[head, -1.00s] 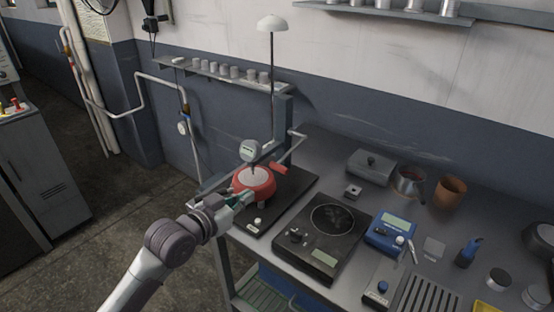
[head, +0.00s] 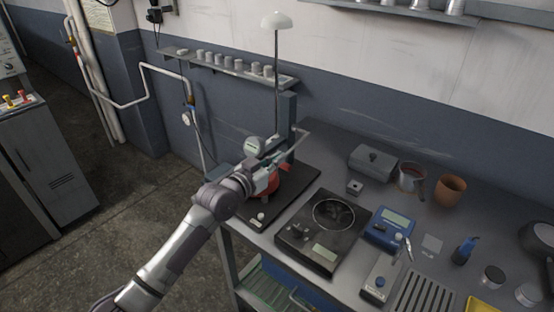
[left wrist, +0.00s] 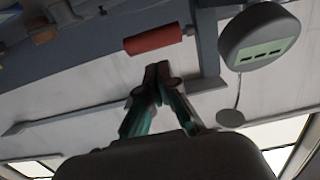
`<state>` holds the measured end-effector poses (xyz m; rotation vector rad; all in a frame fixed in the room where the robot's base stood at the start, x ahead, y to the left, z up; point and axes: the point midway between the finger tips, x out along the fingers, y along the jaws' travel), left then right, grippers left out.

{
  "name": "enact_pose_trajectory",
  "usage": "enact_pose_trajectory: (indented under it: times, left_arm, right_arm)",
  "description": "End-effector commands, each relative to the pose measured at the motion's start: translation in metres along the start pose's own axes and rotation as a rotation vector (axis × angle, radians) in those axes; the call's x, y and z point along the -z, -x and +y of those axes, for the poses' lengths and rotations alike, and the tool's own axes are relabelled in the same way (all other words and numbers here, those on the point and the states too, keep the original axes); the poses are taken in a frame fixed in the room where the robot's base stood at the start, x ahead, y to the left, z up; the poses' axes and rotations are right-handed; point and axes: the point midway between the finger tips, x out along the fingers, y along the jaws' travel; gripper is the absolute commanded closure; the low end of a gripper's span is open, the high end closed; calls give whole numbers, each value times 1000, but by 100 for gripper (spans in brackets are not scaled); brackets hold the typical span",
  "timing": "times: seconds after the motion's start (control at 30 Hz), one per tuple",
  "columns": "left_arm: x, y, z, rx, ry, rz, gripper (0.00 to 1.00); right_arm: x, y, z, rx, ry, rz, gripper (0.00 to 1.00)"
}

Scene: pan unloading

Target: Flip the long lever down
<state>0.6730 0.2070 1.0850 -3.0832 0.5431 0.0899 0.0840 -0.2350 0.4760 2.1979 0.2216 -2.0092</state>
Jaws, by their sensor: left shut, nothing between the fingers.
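A test stand with a black base (head: 246,210), a grey column (head: 287,112) and a round gauge (head: 252,146) stands at the bench's left end. Its round red part (head: 290,185) is partly hidden behind my left gripper (head: 272,178). The gauge also shows in the left wrist view (left wrist: 258,40). There, a red cylindrical grip (left wrist: 155,40) on a short metal rod joins a grey bar. My left gripper's fingertips (left wrist: 158,70) are shut, empty and just below the grip in the picture; I cannot tell if they touch it. My right gripper is not in view.
A black hotplate (head: 322,230) and a blue meter (head: 389,228) stand to the right on the grey bench. A grey box (head: 372,162) and a brown pot (head: 450,188) are behind them. A wall shelf (head: 225,70) holds several small cups. Open floor lies at left.

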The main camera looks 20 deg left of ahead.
Motion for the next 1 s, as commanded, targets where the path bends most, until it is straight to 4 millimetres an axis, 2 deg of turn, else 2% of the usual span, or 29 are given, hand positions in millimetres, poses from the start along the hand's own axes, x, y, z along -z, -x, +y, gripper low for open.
enact_pose_trajectory:
  times: [0.17, 0.53, 0.8, 1.0]
  left_arm:
    - [-10, -2, 0, 1, -2, 0, 100]
    - [-13, -2, 0, 1, -1, 3, 100]
    - [-35, -4, 0, 1, -1, 78, 100]
    - [-46, -7, 0, 0, -1, 108, 100]
  right_arm:
    - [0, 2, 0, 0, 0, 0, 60]
    - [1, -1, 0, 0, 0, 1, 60]
    - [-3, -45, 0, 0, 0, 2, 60]
    - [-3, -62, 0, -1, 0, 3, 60]
